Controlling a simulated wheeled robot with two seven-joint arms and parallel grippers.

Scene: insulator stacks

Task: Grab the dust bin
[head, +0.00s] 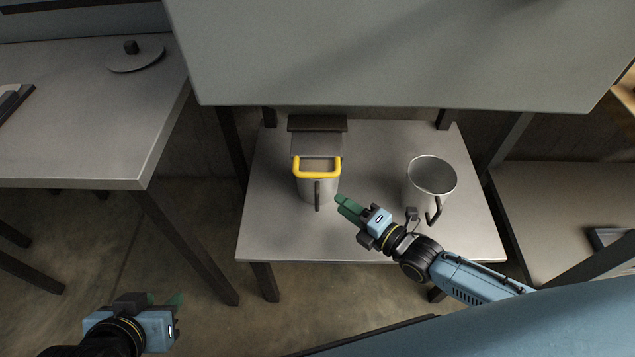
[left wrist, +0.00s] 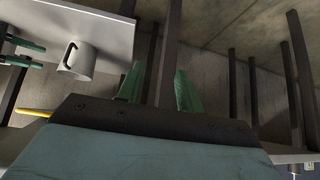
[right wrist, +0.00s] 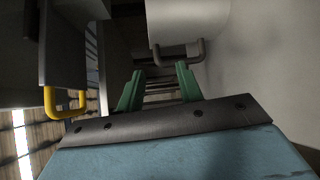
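On the middle table stands a grey bin-like container with a yellow handle frame (head: 318,171) and a dark flat top piece; I take this for the dust bin. Its yellow handle also shows at the left of the right wrist view (right wrist: 52,105). My right gripper (head: 347,207) is open and empty, in front of the container and slightly to its right, apart from it. Its two green fingers stand apart in the right wrist view (right wrist: 160,90). My left gripper (head: 176,302) is low at the left, off the table, open and empty in the left wrist view (left wrist: 158,92).
A grey mug-shaped vessel with a dark handle (head: 431,178) stands at the table's right, close to my right forearm. A large grey panel (head: 400,50) overhangs the table's back. Another table (head: 80,130) is at the left, a shelf (head: 560,200) at the right.

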